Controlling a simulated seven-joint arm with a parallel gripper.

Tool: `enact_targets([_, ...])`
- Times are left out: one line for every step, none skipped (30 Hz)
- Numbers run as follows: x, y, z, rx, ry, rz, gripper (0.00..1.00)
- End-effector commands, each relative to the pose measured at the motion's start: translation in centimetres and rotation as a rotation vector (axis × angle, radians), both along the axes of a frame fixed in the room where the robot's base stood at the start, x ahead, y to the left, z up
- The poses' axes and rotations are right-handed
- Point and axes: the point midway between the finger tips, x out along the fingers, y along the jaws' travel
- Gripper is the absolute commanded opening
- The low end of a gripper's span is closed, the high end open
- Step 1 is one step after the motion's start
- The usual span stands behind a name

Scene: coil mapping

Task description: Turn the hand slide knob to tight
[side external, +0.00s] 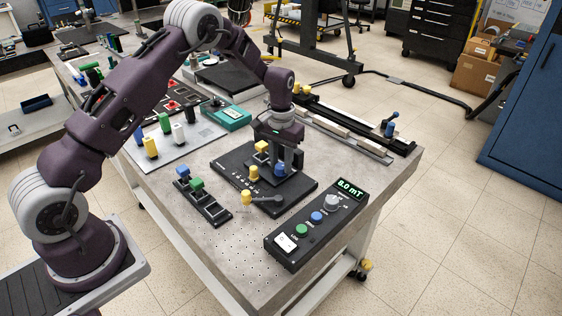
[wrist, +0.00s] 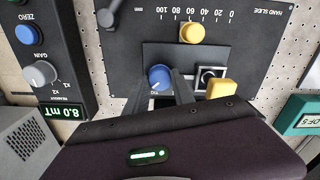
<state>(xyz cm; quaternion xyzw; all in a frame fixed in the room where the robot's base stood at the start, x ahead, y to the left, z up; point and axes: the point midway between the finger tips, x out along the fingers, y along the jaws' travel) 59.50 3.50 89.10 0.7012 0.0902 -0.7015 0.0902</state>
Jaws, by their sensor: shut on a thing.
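The black hand slide panel (side external: 225,163) lies on the bench and shows upside down in the wrist view (wrist: 240,50), with its printed 0 to 100 scale. A round blue knob (side external: 281,170) stands on it; in the wrist view the knob (wrist: 160,76) shows a light pointer mark toward the lower left. My gripper (side external: 287,165) points down over the panel with its fingers shut on the blue knob, one on each side in the wrist view (wrist: 161,85). Lettering near the knob is mostly hidden by my gripper.
A yellow knob (wrist: 192,33) sits by the scale; a yellow block (wrist: 221,88) is beside a small square window. A readout box (side external: 318,225) shows 8.0 mT. A teal box (side external: 226,117) and a black rack with green and blue blocks (side external: 203,201) stand nearby.

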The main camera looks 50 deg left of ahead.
Motion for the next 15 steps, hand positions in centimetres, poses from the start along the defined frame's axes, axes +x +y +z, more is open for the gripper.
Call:
enact_targets([0.10,-0.03,0.10,0.000,-0.003,-0.004,0.00])
enact_targets([0.09,-0.04,0.10,0.000,-0.003,-0.006,0.00])
enact_targets([0.09,-0.04,0.10,-0.001,-0.003,-0.008,0.00])
enact_targets([0.09,-0.04,0.10,0.000,-0.003,-0.009,0.00])
enact_targets([0.09,-0.04,0.10,-0.001,-0.003,-0.010,0.00])
enact_targets([0.10,-0.05,0.10,0.000,-0.003,-0.010,0.00])
enact_targets([0.10,-0.05,0.10,0.000,-0.003,-0.010,0.00])
enact_targets([0.10,-0.05,0.10,0.000,-0.003,-0.010,0.00])
enact_targets([0.10,-0.05,0.10,0.000,-0.003,-0.010,0.00])
enact_targets([0.10,-0.05,0.10,0.000,-0.003,-0.010,0.00])
enact_targets([0.10,-0.05,0.10,0.000,-0.003,-0.010,0.00])
enact_targets([0.10,-0.05,0.10,0.000,-0.003,-0.010,0.00])
enact_targets([0.10,-0.05,0.10,0.000,-0.003,-0.010,0.00])
enact_targets([0.10,-0.05,0.10,0.000,-0.003,-0.010,0.32])
enact_targets([0.10,-0.05,0.09,0.000,-0.003,-0.010,0.40])
